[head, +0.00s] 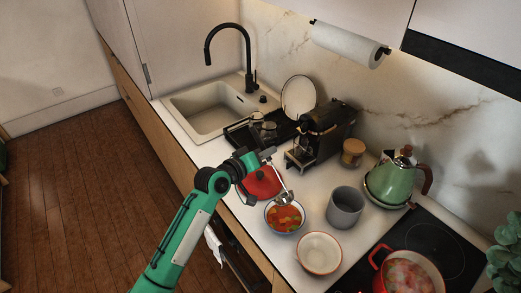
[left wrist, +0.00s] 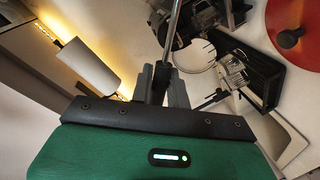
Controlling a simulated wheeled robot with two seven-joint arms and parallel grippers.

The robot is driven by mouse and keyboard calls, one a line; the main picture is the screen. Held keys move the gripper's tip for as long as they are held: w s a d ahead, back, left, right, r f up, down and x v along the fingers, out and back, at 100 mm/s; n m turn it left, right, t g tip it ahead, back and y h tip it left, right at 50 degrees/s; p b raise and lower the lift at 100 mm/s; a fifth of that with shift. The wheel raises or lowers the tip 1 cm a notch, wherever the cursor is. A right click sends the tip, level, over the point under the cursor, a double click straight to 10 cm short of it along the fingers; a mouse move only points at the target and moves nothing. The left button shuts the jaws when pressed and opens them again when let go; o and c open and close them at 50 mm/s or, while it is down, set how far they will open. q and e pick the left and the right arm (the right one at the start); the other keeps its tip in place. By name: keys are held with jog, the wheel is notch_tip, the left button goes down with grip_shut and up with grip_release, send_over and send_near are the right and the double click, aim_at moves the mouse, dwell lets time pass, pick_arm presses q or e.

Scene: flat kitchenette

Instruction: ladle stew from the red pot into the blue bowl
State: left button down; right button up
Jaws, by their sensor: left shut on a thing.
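My left gripper (head: 265,156) is shut on the handle of a metal ladle (head: 284,196). In the left wrist view the fingers (left wrist: 163,84) close around the thin handle (left wrist: 173,38). The ladle's head is over the blue-rimmed bowl (head: 270,226), near its back edge. I cannot tell whether it touches the bowl or holds stew. Orange and green stew pieces (head: 285,218) lie in this bowl. The red pot (head: 436,277) stands on the hob at the lower right, with stew (head: 407,274) in it. My right gripper is not in view.
A red lid (head: 257,184) lies behind the stew bowl, under my forearm. An empty orange-rimmed bowl (head: 319,251) and a grey canister (head: 344,208) stand between the stew bowl and the hob. A green kettle (head: 394,179), coffee machine (head: 327,130) and sink (head: 207,112) are farther back.

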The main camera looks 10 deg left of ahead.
pick_arm(q)
jog(key=s+d+r+m+p, duration=0.3)
jog(key=shift+s+d+r+t+p, duration=0.25)
jog(key=shift+d+r+t+p, duration=0.05)
jog(key=shift+d+r+t, duration=0.1)
jog(key=shift+s+d+r, duration=0.1)
jog(key=shift+s+d, duration=0.15)
jog(key=s+d+r+m+t, duration=0.1)
jog(key=s+d+r+m, duration=0.2)
jog(key=s+d+m, duration=0.3)
jog(key=shift+s+d+r+y, duration=0.15)
jog(key=shift+s+d+y, duration=0.2)
jog(key=shift+d, duration=0.3)
jog(key=shift+a, duration=0.1)
dwell(0.6)
